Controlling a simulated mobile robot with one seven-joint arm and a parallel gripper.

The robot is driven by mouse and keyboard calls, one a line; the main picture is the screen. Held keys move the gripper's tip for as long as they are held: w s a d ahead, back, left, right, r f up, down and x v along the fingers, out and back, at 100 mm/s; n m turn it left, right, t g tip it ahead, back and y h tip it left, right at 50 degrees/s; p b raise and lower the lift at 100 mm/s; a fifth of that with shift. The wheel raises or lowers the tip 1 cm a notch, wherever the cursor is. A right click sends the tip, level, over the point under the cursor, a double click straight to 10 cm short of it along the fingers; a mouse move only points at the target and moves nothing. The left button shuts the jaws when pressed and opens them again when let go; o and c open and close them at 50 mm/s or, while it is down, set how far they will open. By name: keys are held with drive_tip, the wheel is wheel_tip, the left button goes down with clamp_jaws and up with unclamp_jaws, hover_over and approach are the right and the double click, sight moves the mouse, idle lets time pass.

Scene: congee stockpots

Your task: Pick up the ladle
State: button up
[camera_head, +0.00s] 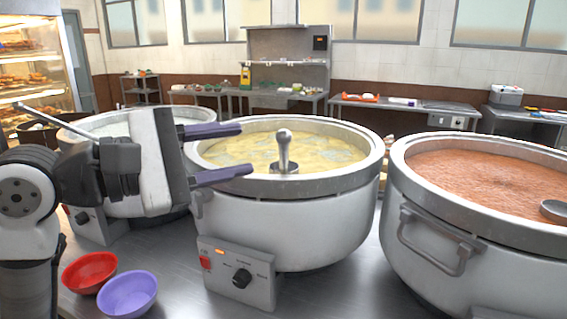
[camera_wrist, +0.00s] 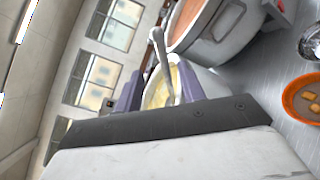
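A metal ladle (camera_head: 283,150) stands nearly upright in the middle stockpot (camera_head: 290,228), which holds yellow congee. Its lower end is hidden in the pot. My gripper (camera_head: 246,149) is open and empty, with its two purple fingers pointing right over the pot's left part. In the head view the ladle's handle is a little to the right of the fingertips, apart from them. In the wrist view the ladle's handle (camera_wrist: 164,66) rises between the open fingers (camera_wrist: 160,90), and it looks beyond them; contact is not visible.
A stockpot with red-brown congee (camera_head: 480,240) stands at the right, with a second ladle (camera_head: 554,209) at its edge. Another stockpot (camera_head: 100,126) is partly behind my arm. A red bowl (camera_head: 90,272) and a purple bowl (camera_head: 127,294) sit on the counter at front left.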

sight(284, 163)
drive_tip(key=w+d+f+y+p, duration=0.1)
drive_tip(key=w+d, duration=0.1)
drive_tip(key=w, duration=0.1)
drive_tip(key=w+d+f+y+p, duration=0.1)
drive_tip(key=w+d+f+p, duration=0.1)
drive_tip(key=w+d, duration=0.1)
drive_tip(key=w+d+f+p, duration=0.1)
drive_tip(key=w+d+f, duration=0.1)
drive_tip(key=w, duration=0.3)
drive_tip(key=shift+d+y+p, duration=0.35)
drive_tip(key=shift+d+y, duration=0.05)
drive_tip(key=shift+d, duration=0.05)
drive_tip(key=shift+w+d+f, duration=0.2)
drive_tip(key=shift+w+d, duration=0.15)
clamp_jaws()
idle(0.8)
